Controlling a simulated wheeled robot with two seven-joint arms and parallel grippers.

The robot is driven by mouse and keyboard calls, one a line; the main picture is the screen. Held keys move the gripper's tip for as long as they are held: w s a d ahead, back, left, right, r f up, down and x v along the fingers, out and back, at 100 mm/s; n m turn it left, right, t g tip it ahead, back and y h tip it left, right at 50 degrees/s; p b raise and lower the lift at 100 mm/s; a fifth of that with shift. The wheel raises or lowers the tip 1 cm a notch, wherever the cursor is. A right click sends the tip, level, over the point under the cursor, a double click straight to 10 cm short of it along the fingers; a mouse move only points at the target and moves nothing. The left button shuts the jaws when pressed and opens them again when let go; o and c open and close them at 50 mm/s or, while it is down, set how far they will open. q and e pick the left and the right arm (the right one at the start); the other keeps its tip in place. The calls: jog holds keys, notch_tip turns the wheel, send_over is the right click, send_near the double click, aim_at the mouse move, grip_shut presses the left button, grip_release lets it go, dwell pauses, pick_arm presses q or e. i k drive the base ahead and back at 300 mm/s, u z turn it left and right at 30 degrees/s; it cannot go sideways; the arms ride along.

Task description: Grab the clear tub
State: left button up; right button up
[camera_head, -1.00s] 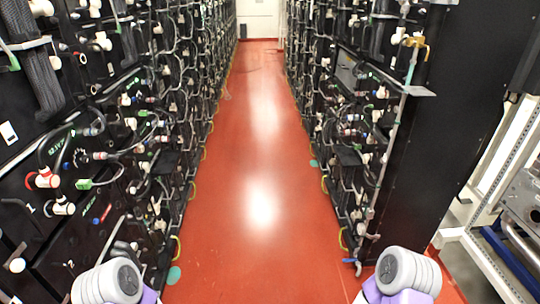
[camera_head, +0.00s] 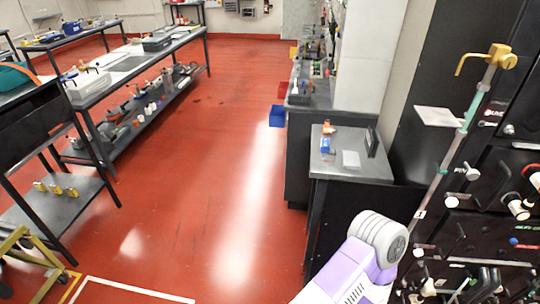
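A pale, see-through-looking tub (camera_head: 88,86) stands on the near end of the long grey workbench at the left. A small whitish box-like item (camera_head: 351,160) lies on the dark cabinet right of centre. At this size I cannot tell for sure which of these is the clear tub. Part of my own purple and white arm shows at the bottom right, but neither gripper is in view. Nothing of mine touches either item.
The long workbench (camera_head: 140,62) has a lower shelf with several small items. A dark cabinet (camera_head: 352,172) and battery racks (camera_head: 490,225) stand at the right. A yellow frame (camera_head: 35,255) is at the lower left. The red floor (camera_head: 215,160) between is clear.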

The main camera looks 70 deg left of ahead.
aim_at(328, 156)
jog(key=u, duration=2.25)
jog(key=k, duration=0.85)
jog(key=u, duration=1.7)
jog(key=i, duration=0.3)
jog(key=z, duration=0.75)
jog(key=i, duration=1.85)
jog(key=z, duration=1)
